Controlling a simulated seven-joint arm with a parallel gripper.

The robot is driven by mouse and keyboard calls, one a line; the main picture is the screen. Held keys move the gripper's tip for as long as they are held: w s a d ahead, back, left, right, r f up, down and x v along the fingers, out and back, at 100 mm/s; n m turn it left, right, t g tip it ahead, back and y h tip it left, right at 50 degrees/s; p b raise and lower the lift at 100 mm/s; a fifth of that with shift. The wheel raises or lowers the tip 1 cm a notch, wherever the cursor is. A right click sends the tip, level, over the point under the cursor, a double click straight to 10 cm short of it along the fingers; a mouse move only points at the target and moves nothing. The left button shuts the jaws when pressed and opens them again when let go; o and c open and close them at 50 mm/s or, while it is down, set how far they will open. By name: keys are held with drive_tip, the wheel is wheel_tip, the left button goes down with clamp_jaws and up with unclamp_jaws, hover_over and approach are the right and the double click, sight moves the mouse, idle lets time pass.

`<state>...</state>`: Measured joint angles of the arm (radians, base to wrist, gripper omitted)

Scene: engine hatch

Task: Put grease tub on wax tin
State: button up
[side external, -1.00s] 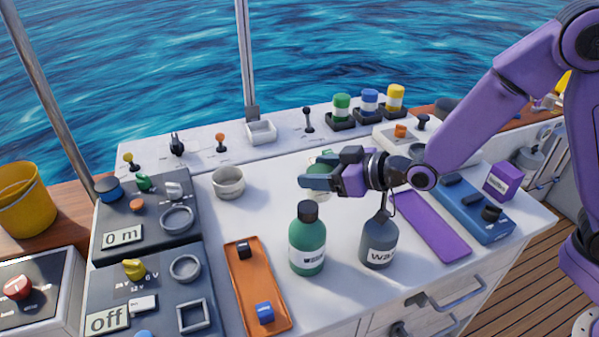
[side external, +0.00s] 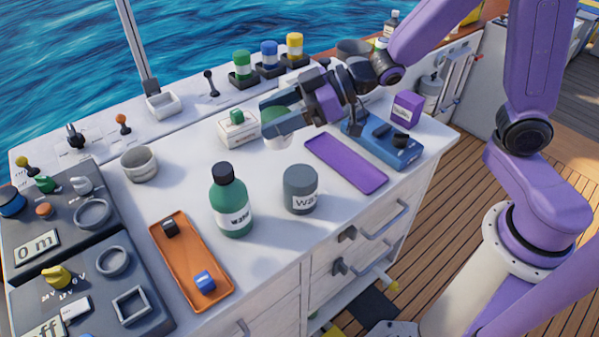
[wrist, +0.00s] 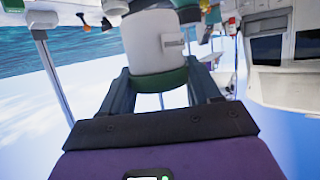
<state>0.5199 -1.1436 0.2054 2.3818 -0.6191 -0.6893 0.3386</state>
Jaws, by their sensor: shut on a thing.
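The grease tub (side external: 277,140) is a white tub with a green lid, partly hidden by the fingers in the side view. My gripper (side external: 278,117) is shut on it near the lid. In the wrist view the tub's white body (wrist: 160,42) and green lid band sit between the two fingers (wrist: 160,92). The wax tin (side external: 300,190) is a dark grey cylinder with a white label, upright on the white worktop. The tub is behind and slightly left of the tin in the side view, apart from it. The tub's exact height above the worktop is hard to tell.
A green bottle (side external: 231,205) stands left of the tin. An orange tray (side external: 188,262) with small blocks lies further left. A purple tray (side external: 345,163) and a blue box (side external: 385,143) lie right. A white box with a green knob (side external: 237,127) is near the tub.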

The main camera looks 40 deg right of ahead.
drive_tip(key=s+d+n+g+y, duration=0.1)
drive_tip(key=s+d, duration=0.1)
drive_tip(key=s, duration=0.1)
hover_over(300, 175)
drive_tip(key=shift+n+g, duration=0.3)
drive_tip(key=shift+n, duration=0.1)
drive_tip(key=shift+f, duration=3.8)
drive_tip(key=shift+f, duration=0.15)
drive_tip(key=o, duration=1.1)
drive_tip(key=shift+o, duration=0.2)
